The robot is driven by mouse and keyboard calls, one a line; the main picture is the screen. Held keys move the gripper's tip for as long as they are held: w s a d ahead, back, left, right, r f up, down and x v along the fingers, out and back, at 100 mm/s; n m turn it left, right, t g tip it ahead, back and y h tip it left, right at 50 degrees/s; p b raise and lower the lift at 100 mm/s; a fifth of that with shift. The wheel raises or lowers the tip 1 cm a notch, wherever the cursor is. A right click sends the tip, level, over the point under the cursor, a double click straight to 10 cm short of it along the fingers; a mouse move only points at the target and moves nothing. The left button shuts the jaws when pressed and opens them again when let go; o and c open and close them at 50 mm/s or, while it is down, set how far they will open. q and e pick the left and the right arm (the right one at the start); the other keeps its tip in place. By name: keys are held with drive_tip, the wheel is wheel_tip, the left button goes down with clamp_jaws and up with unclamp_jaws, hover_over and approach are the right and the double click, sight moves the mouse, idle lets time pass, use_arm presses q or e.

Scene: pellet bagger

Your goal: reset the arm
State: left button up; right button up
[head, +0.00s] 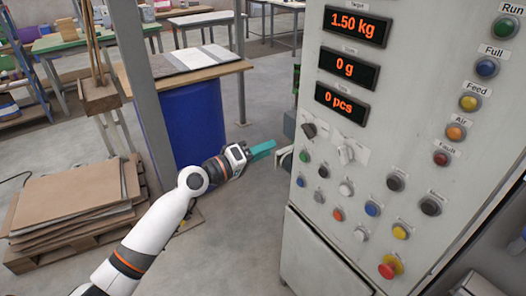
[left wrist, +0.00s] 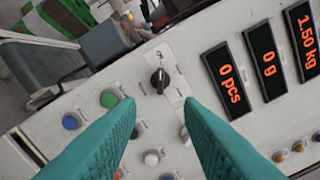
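My left arm (head: 160,220) reaches in from the lower left in the head view. Its gripper (head: 263,150) has teal fingers and is beside the left edge of the bagger's control panel (head: 400,120). In the left wrist view the two teal fingers (left wrist: 158,112) stand apart with nothing between them. Beyond the fingertips is a black selector knob (left wrist: 159,79) on a white plate; it also shows in the head view (head: 309,130). A paler knob (head: 346,152) sits to its right in the head view. My right gripper is not in view.
The displays read 1.50 kg (head: 357,25), 0 g (head: 348,68) and 0 pcs (head: 342,102). Several coloured buttons cover the panel, with a red mushroom button (head: 390,267) low down. A blue drum (head: 193,122) and a cardboard stack (head: 75,205) stand left.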

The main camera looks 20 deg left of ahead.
use_arm(q)
drive_tip(key=s+a+f+g+y, duration=0.1)
drive_tip(key=a+f+y, duration=0.15)
drive_tip(key=f, duration=0.85)
drive_tip(key=a+f+g+y, duration=0.1)
drive_tip(key=a+f+y, duration=0.15)
drive_tip(key=f, duration=0.95)
drive_tip(key=s+f+g+y, duration=0.1)
drive_tip(key=s+f+g, duration=0.1)
drive_tip(key=s+f, duration=0.5)
drive_tip(key=s+f+g+y, duration=0.2)
drive_tip(key=s+f, duration=0.1)
drive_tip(key=f, duration=0.8)
drive_tip(key=s+f+m+g+y, duration=0.1)
drive_tip(key=s+f+m+g, duration=0.2)
drive_tip(key=s+f, duration=1.2)
drive_tip(key=s+d+f+m+g, duration=0.1)
drive_tip(key=s+f+m+g, duration=0.1)
drive_tip(key=s, duration=1.1)
drive_tip(key=s+d+f+m+g+y, duration=0.1)
drive_tip(key=s+f, duration=0.4)
drive_tip(key=s, duration=0.8)
drive_tip(key=shift+d+f+m+g, duration=0.15)
drive_tip(key=shift+d+m+g, duration=0.55)
drive_tip(key=shift+m+g, duration=0.35)
